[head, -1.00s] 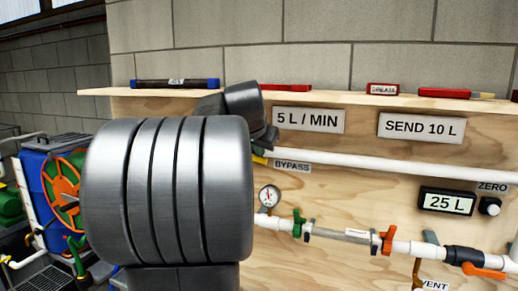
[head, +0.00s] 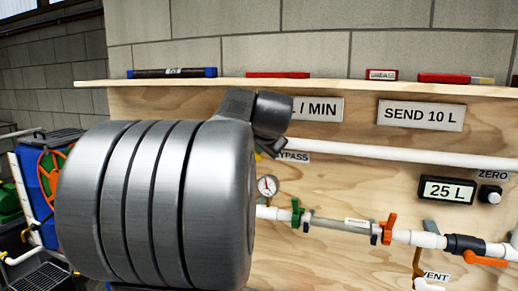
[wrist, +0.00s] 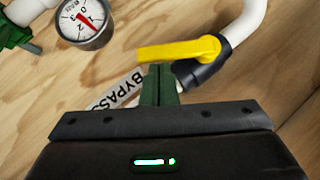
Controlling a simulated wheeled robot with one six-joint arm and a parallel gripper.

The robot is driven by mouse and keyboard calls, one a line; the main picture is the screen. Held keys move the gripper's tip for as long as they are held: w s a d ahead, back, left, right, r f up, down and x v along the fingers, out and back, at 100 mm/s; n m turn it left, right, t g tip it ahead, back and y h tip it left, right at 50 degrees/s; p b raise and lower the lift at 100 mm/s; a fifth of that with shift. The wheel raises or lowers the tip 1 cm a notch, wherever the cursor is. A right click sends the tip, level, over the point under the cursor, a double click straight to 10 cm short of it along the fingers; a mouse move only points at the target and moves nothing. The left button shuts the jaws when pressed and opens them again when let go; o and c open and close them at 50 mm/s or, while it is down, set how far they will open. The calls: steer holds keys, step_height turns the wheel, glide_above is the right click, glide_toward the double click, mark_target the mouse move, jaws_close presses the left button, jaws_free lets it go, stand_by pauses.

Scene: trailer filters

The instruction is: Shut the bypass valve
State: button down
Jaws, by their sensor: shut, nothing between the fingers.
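The bypass valve's yellow handle (wrist: 180,50) lies nearly level across the wrist view, joined at its right end to a dark valve body (wrist: 203,66) on a white pipe. My gripper (wrist: 158,70) is shut and empty, its green fingers together just below the middle of the handle. I cannot tell whether the fingertips touch it. The BYPASS label (wrist: 118,92) is partly hidden behind the fingers. In the head view the BYPASS label (head: 293,157) shows beside my arm, which hides most of the valve.
A pressure gauge (head: 267,186) is on the plywood panel; it also shows in the wrist view (wrist: 82,20). A lower pipe carries a green handle (head: 296,213) and orange handles (head: 389,228). A display reading 25 L (head: 449,190) is at right. A shelf (head: 340,90) runs above.

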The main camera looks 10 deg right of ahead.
mark_target(258, 161)
step_height(258, 161, down, 3)
steer(key=m+t+y+b, duration=0.1)
steer(key=b, duration=0.2)
steer(key=shift+r+t, duration=0.15)
steer(key=shift+t, duration=0.15)
steer(key=f+m+y+b, duration=0.1)
steer(key=b, duration=0.1)
steer(key=t+b, duration=0.1)
steer(key=b, duration=0.2)
steer(key=shift+w+a+f+m+y, duration=0.2)
steer(key=shift+f+m+y, duration=0.15)
steer(key=shift+m+y, duration=0.05)
steer(key=a+m+t+b, duration=0.1)
steer(key=b, duration=0.2)
steer(key=w+a+f+m+t+y+b, duration=0.1)
steer(key=t+b, duration=0.1)
steer(key=b, duration=0.1)
steer(key=shift+w+f+b, duration=0.1)
steer(key=shift+f+b, duration=0.1)
steer(key=shift+b, duration=0.2)
